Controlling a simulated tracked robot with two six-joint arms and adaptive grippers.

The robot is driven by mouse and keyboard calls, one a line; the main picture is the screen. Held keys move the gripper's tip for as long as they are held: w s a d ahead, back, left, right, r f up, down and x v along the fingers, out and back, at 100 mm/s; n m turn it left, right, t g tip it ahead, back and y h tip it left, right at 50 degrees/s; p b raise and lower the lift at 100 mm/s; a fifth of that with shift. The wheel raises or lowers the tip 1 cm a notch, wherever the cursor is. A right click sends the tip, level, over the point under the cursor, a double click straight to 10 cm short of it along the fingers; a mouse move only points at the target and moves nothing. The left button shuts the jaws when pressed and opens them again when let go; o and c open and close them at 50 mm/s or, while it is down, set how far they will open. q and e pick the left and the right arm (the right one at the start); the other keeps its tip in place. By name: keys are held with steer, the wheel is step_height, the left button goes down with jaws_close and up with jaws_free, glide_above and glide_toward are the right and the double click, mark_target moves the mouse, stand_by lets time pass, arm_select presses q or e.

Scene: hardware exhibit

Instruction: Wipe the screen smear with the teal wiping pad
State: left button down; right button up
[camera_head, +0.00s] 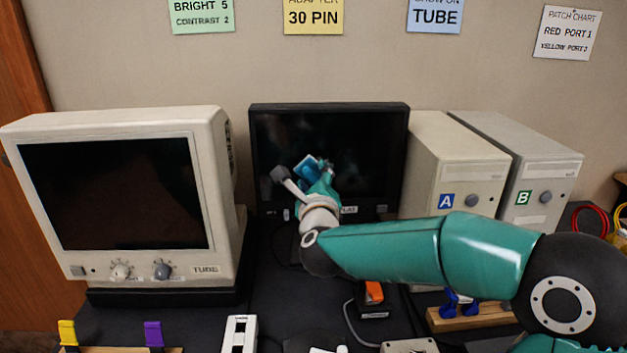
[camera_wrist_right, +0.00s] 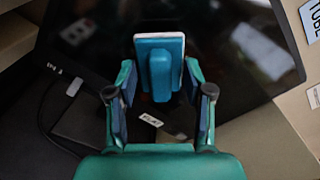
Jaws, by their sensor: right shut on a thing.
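The teal wiping pad (camera_head: 308,167) is held in my right gripper (camera_head: 318,180) in front of the dark flat screen (camera_head: 365,150). In the right wrist view the pad (camera_wrist_right: 160,62) has a pale-edged face and a blue-teal grip block. The fingers of my right gripper (camera_wrist_right: 160,105) stand on both sides of the block, shut on it. The pad is close to the screen (camera_wrist_right: 225,50); I cannot tell whether it touches. Dim pale patches show on the screen in the wrist view, but I cannot tell smear from reflection. My left gripper is not in view.
A beige tube monitor (camera_head: 215,160) stands left of the flat screen. Beige case A (camera_head: 455,150) and grey case B (camera_head: 540,150) stand to its right. An orange switch (camera_head: 374,292), a cable and small parts lie in front on the dark table.

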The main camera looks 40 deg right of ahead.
steer(key=shift+x, duration=1.1)
steer(key=shift+d+b, duration=0.1)
steer(key=shift+b, duration=0.2)
steer(key=shift+s+d+f+b, duration=0.1)
steer(key=shift+s+d+b, duration=0.35)
steer(key=shift+b, duration=0.1)
steer(key=shift+s+d+b, duration=0.35)
steer(key=shift+d+b, duration=0.1)
steer(key=shift+d, duration=0.1)
steer(key=shift+s+d+b, duration=0.35)
steer(key=shift+d+b, duration=0.05)
steer(key=shift+d, duration=0.2)
steer(key=shift+w, duration=0.1)
steer(key=shift+w+a+r, duration=0.2)
steer(key=shift+w+a, duration=0.1)
steer(key=shift+a, duration=0.15)
steer(key=shift+w+a, duration=0.45)
steer(key=shift+a, duration=0.15)
steer(key=shift+w+a, duration=0.4)
steer(key=shift+a, duration=0.2)
steer(key=shift+s+f, duration=0.1)
